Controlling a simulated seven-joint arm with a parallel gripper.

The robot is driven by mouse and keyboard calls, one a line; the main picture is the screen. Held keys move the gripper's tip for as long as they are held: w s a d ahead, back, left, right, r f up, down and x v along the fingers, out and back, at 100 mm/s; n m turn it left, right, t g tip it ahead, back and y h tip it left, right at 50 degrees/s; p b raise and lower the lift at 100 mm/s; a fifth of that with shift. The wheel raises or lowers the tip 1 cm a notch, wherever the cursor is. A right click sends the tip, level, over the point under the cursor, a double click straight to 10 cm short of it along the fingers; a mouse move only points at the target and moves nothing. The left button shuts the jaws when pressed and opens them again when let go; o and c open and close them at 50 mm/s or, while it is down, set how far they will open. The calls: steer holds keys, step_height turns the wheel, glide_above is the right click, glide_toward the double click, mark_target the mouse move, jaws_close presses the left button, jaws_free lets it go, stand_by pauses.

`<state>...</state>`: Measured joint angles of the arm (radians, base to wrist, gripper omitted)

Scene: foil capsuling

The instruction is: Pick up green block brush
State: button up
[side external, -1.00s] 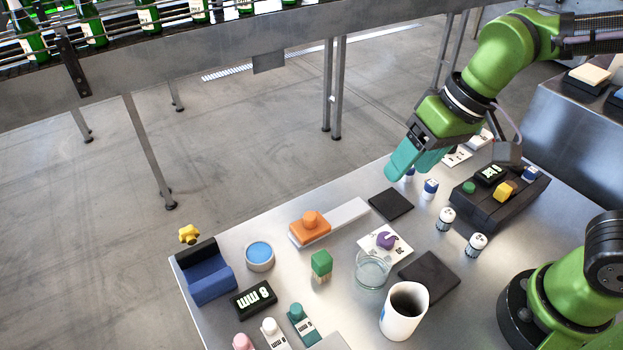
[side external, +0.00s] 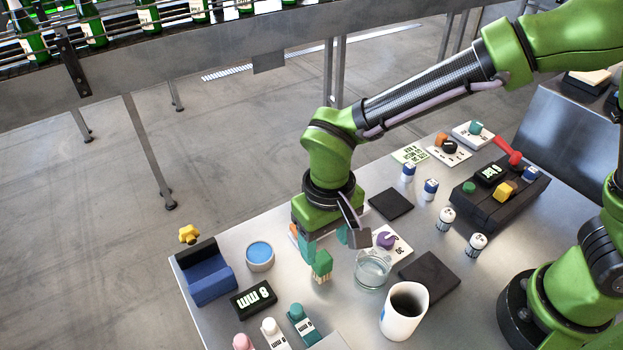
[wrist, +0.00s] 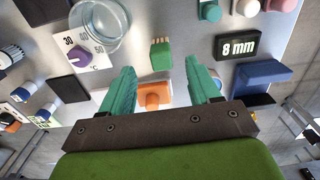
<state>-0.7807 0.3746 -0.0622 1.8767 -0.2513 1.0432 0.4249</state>
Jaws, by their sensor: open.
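My gripper (side external: 324,243) has teal fingers pointing down, close behind and above the brush in the side view. In the wrist view my gripper (wrist: 162,78) is open, with its fingers wide apart and nothing held between them. The brush is apart from both fingers in the wrist view.
A glass beaker (side external: 372,270) and a card with a purple knob (side external: 386,240) stand right of the brush. A white mug (side external: 403,312) is nearer. An 8 mm block (side external: 253,299) and a blue-topped pot (side external: 260,256) are left.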

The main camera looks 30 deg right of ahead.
mark_target(322, 257)
step_height(322, 257, down, 3)
steer(key=shift+f, duration=0.1)
steer(key=shift+w+f, duration=0.2)
steer(key=shift+f, duration=1.15)
steer(key=shift+w+f, duration=0.2)
steer(key=shift+f, duration=1.1)
steer(key=c, duration=1.1)
